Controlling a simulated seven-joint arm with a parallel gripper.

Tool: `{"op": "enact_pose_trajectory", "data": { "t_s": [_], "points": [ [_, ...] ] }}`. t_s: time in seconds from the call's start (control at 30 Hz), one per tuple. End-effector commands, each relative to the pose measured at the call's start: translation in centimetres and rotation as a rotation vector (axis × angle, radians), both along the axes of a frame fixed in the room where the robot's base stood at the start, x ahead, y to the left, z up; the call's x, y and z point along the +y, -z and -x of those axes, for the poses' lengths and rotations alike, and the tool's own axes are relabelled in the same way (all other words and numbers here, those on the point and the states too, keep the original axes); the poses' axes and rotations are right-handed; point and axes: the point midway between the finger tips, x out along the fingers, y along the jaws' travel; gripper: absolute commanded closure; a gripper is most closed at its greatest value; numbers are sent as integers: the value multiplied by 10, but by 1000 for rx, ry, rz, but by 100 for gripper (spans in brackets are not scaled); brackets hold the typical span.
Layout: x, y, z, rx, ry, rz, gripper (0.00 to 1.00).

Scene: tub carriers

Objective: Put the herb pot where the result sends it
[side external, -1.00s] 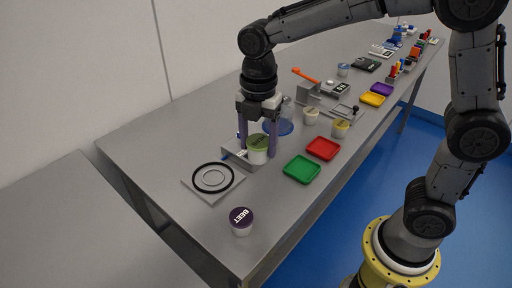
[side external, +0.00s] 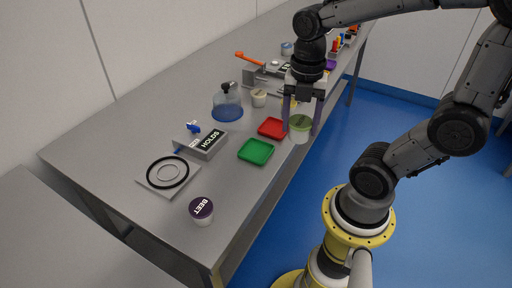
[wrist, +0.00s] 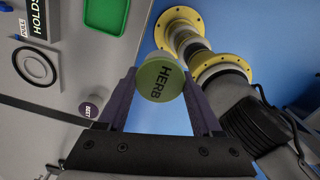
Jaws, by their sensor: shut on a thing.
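My gripper (side external: 301,120) is shut on the herb pot (side external: 299,134), a white pot with a green lid, held upright in the air near the table's right edge, to the right of the red tray. In the wrist view the lid of the herb pot (wrist: 160,80) reads HERB between the purple fingers. A grey block with a dark display (side external: 210,139) reads HOLDS. The green tray (side external: 256,151) and the red tray (side external: 272,128) look empty. The green tray also shows in the wrist view (wrist: 100,12).
A purple-lidded BEET pot (side external: 202,211) stands at the near end. A plate with a black ring (side external: 167,174) lies left of it. A clear dome on a blue base (side external: 227,106), a pale-lidded pot (side external: 259,98) and an orange-handled device (side external: 262,70) stand farther back.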

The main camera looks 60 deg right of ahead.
Motion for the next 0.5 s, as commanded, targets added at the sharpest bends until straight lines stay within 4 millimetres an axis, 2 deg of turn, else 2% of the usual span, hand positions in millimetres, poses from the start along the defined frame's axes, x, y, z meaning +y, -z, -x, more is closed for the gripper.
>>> {"op": "enact_pose_trajectory", "data": {
  "t_s": [0.37,0.5],
  "points": [
    [-17,37,-79,4,1,-1,100],
    [-21,62,-99,8,0,-1,100]
  ]
}}
